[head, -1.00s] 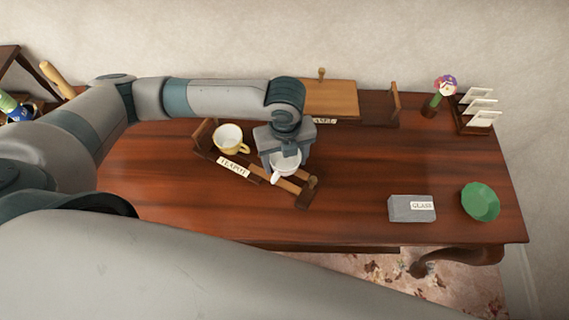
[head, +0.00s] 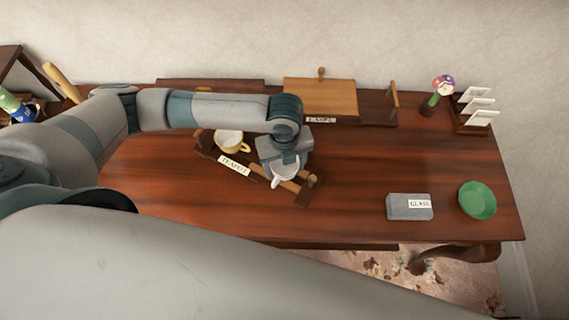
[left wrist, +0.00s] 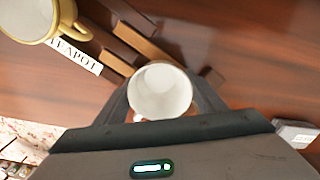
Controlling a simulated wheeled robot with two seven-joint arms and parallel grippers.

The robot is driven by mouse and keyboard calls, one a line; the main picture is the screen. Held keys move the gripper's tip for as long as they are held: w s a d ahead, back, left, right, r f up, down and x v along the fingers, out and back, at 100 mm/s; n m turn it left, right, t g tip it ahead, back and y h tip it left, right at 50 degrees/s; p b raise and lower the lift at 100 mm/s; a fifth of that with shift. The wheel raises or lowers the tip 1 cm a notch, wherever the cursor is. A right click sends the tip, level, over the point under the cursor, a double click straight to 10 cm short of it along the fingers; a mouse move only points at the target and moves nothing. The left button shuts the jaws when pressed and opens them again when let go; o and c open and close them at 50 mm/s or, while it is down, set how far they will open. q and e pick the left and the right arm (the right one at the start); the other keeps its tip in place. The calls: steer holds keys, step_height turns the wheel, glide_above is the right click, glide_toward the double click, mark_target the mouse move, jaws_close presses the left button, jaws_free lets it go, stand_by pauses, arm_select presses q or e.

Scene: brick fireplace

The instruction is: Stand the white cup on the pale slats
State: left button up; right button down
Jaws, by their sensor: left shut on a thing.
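The white cup (head: 284,172) is in my left gripper (head: 285,160), over the right part of a dark wooden rack with pale slats (head: 291,186). The left wrist view shows the cup (left wrist: 160,90) from above, mouth up and empty, between the two fingers (left wrist: 160,100). The pale slats (left wrist: 147,42) run beneath and beside it there. I cannot tell whether the cup's base touches them. The gripper hides part of the cup and rack. My right gripper is in neither view.
A wooden board (head: 320,95) is behind. A grey GLASS block (head: 405,207) and green bowl (head: 477,200) stand right. The table's middle right is clear.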

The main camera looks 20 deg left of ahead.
arm_select(q)
steer(key=shift+f, duration=0.1)
steer(key=o, duration=1.1)
step_height(320, 180, up, 12)
steer(key=b, duration=0.3)
stand_by(0.5)
